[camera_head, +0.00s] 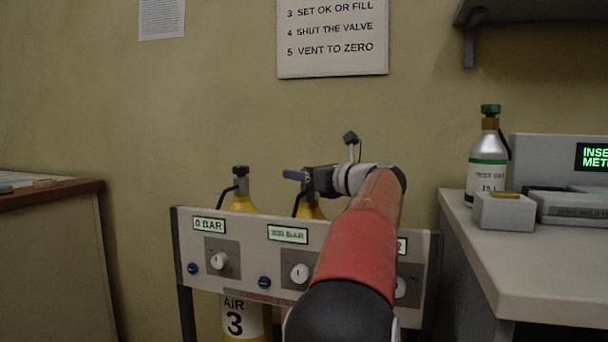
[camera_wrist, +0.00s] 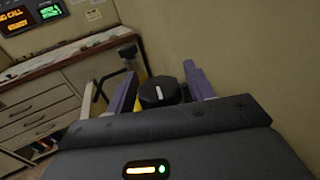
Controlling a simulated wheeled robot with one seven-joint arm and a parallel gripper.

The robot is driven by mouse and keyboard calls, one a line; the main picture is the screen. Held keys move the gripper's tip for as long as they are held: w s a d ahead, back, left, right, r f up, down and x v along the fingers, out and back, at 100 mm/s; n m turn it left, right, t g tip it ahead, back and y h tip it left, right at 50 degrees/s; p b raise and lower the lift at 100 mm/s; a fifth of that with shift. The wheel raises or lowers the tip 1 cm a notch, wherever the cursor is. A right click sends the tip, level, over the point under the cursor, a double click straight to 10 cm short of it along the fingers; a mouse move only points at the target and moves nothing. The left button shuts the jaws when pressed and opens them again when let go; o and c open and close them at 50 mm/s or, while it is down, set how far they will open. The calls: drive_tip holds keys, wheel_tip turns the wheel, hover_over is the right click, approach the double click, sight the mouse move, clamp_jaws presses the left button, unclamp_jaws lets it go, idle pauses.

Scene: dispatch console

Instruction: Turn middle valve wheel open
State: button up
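The middle yellow cylinder (camera_head: 311,211) stands behind the panel above the "300 BAR" display, its top mostly hidden by my gripper. In the wrist view its black valve wheel (camera_wrist: 160,92) lies between the two purple fingers of my gripper (camera_wrist: 160,80). The fingers are apart, one on each side of the wheel, and a gap seems to show on the right. In the head view my gripper (camera_head: 300,176) is at the top of the middle cylinder, reaching in from the right.
The left cylinder's valve (camera_head: 240,171) stands beside my gripper, above the "0 BAR" display. The panel (camera_head: 213,258) with knobs runs in front of the cylinders. A counter (camera_head: 520,255) with a green-topped bottle (camera_head: 487,160) is at right, and a desk (camera_head: 50,192) at left.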

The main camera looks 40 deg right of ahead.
drive_tip(key=shift+o, duration=0.3)
wheel_tip(320, 180, up, 20)
drive_tip(key=p, duration=0.9)
